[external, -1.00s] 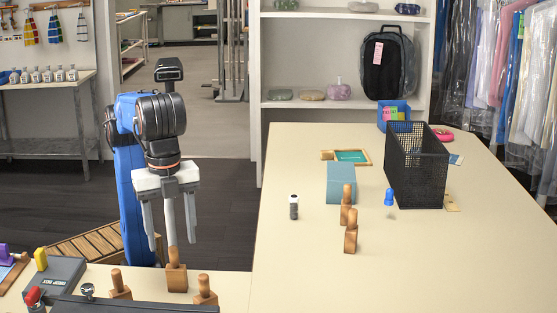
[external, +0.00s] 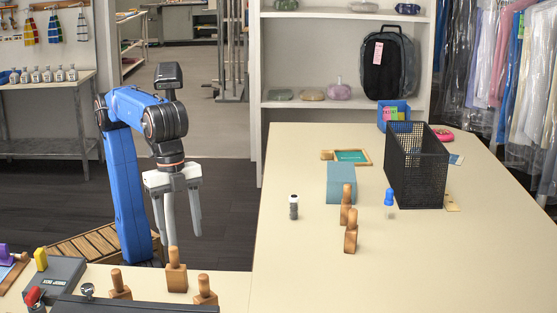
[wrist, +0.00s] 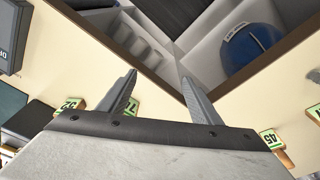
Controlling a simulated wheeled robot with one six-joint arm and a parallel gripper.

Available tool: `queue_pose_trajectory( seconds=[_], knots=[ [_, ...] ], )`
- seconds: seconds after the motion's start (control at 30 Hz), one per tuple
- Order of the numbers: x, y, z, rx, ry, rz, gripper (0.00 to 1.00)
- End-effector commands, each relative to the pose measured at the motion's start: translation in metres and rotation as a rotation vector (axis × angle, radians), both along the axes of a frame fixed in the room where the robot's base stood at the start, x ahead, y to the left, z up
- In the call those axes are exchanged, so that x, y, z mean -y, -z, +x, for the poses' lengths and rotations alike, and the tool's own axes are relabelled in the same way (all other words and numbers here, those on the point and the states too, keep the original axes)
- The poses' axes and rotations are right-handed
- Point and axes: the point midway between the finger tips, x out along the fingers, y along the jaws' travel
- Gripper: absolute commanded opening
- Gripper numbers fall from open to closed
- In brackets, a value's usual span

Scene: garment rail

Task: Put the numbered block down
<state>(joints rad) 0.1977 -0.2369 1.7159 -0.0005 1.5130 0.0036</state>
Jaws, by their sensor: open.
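Wooden blocks with round-topped pegs stand on the near counter: a left one (external: 120,291), a middle one (external: 176,280) and a right one (external: 206,299). In the wrist view, green number tags show on a 32 block (wrist: 70,105), a partly hidden block with a 7 (wrist: 133,106) and a 45 block (wrist: 270,140). My gripper (external: 181,237) is open and empty, just behind and above the middle block, apart from it. Its spread fingers also show in the wrist view (wrist: 159,77). The external view does not show which number each block bears.
On the near counter are a grey box (external: 55,278) and a dark panel (external: 130,306). The larger table (external: 300,265) holds two more pegged blocks (external: 350,241), a teal box (external: 341,183), a black mesh basket (external: 418,175) and a small bottle (external: 293,208). Its front is clear.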

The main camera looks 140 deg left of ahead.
Motion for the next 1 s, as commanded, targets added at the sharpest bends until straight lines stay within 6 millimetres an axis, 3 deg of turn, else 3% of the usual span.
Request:
queue_pose_trajectory(
  seconds=[0.03,0.3,0.6,0.8,1.0],
  knots=[
    [-0.009,0.012,-0.016,0.015,-0.015,-0.003,0.58],
    [-0.046,0.086,-0.086,0.107,-0.087,-0.018,0.58],
    [-0.074,0.184,-0.161,0.207,-0.163,-0.026,0.58],
    [-0.083,0.232,-0.192,0.252,-0.195,-0.028,0.58],
    [-0.085,0.247,-0.2,0.265,-0.204,-0.028,0.58]
  ],
)
